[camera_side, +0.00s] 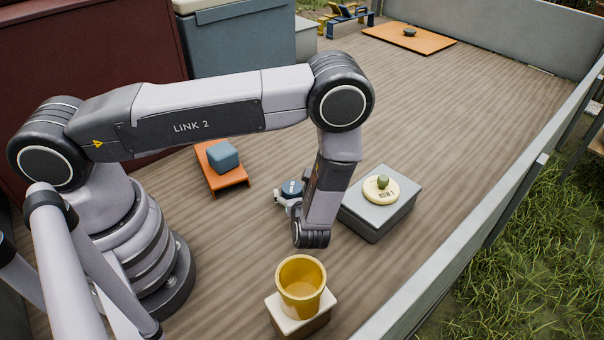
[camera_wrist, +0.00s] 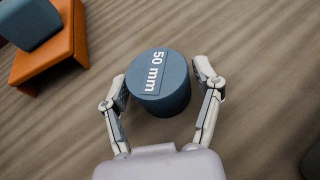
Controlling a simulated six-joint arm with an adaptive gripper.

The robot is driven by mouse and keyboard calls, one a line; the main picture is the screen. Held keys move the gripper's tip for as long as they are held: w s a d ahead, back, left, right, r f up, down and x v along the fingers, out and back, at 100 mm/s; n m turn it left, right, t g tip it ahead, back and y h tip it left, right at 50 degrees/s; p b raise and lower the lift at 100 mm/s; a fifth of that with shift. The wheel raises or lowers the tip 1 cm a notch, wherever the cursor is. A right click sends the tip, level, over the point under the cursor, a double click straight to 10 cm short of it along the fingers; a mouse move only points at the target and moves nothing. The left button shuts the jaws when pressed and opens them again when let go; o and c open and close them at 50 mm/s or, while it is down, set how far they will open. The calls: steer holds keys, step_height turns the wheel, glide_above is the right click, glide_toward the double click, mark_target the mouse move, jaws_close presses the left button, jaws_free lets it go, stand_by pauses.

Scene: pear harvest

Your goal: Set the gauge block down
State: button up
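The gauge block, a short dark blue cylinder marked "50 mm" (camera_wrist: 160,90), stands between the two fingers of my gripper (camera_wrist: 162,82) in the wrist view. A thin strip of floor shows between the block and the finger pads, clearest at the right, so the gripper looks open around it. In the side view, the block (camera_side: 292,187) shows just left of my forearm, with part of my gripper (camera_side: 283,199) beside it. The rest of the gripper is hidden by the arm. Whether the block's underside touches the floor cannot be told.
A blue cube (camera_side: 223,156) sits on an orange stand (camera_side: 232,183) to the left. A grey pedestal (camera_side: 375,219) at right bears a cream dial (camera_side: 391,190) with a green pear (camera_side: 383,181). A yellow bucket (camera_side: 301,289) stands in front.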

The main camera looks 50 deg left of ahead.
steer(key=shift+o, duration=0.7)
